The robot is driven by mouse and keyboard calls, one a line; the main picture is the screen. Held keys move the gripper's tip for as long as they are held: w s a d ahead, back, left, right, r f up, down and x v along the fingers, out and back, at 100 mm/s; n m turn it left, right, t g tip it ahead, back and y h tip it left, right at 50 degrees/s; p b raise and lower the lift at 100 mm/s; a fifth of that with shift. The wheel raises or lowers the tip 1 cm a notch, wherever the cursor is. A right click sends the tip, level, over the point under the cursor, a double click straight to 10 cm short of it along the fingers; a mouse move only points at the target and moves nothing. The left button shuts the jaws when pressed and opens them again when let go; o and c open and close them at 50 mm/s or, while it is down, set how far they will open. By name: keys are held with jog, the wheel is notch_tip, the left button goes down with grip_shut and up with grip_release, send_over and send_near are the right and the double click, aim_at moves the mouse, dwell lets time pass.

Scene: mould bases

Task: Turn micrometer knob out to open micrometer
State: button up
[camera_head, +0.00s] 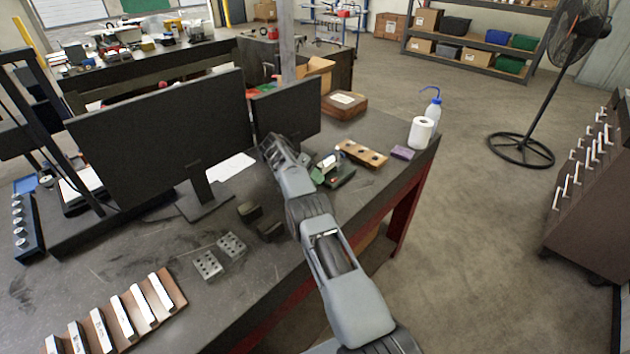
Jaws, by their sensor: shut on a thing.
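The micrometer (327,164) is small in the view and sits in a green stand (340,179) on the dark workbench, just right of my wrist. My gripper (307,160) is at the micrometer's left end, mostly hidden by my own arm. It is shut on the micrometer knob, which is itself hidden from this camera. The gap between the micrometer's measuring faces is too small to make out.
Two monitors (165,130) stand left of and behind my arm. A wooden block with holes (362,153), a purple block (402,152), a paper roll (420,133) and a wash bottle (433,108) are to the right. Metal blocks (208,265) lie nearer on the bench.

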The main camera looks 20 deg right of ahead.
jog(key=shift+r, duration=0.1)
jog(key=o, duration=0.9)
